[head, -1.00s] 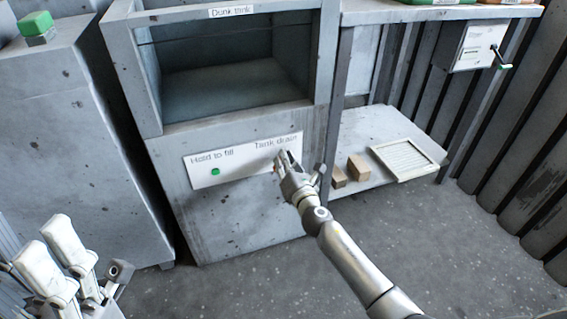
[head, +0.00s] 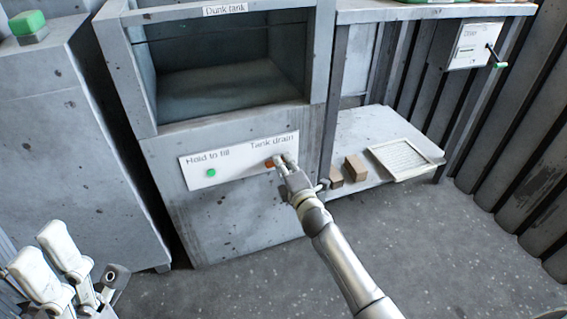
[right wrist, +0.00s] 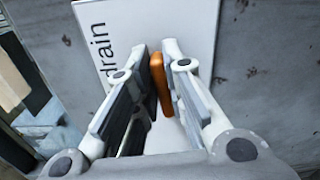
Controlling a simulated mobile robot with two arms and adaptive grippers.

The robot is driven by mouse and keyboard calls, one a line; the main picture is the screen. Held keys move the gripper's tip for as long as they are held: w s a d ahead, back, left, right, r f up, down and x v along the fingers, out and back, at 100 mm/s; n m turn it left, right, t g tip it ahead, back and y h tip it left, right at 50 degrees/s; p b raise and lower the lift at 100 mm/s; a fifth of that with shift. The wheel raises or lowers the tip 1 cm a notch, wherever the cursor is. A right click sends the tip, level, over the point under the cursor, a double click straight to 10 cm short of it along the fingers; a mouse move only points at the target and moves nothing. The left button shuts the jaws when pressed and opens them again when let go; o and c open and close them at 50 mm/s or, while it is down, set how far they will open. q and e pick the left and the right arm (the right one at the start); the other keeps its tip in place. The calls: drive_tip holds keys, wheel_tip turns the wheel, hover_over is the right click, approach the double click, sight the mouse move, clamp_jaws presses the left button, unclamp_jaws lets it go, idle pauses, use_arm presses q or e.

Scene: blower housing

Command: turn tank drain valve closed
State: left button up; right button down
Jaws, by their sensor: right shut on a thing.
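The tank drain valve handle is an orange bar (head: 269,163) on the white panel (head: 225,176), below the "Tank drain" label. In the right wrist view the orange handle (right wrist: 160,82) stands between my fingers, its long side in line with them. My right gripper (head: 282,161) is shut on the handle; its fingers also show in the right wrist view (right wrist: 161,78). In the head view the fingers hide part of the handle. My left gripper (head: 52,262) is at the lower left, far from the panel, with its two white fingers apart and nothing between them.
A green "Hold to fill" button (head: 211,173) is left on the same panel. The open dunk tank (head: 228,85) is above. A shelf (head: 352,138) with small boxes and a framed tray (head: 404,158) is to the right. The floor in front is clear.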

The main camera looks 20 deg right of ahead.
drive_tip(key=shift+f+m, duration=0.15)
drive_tip(key=shift+m, duration=0.45)
drive_tip(key=c, duration=1.5)
unclamp_jaws()
drive_tip(key=s, duration=1.2)
drive_tip(key=shift+d, duration=0.2)
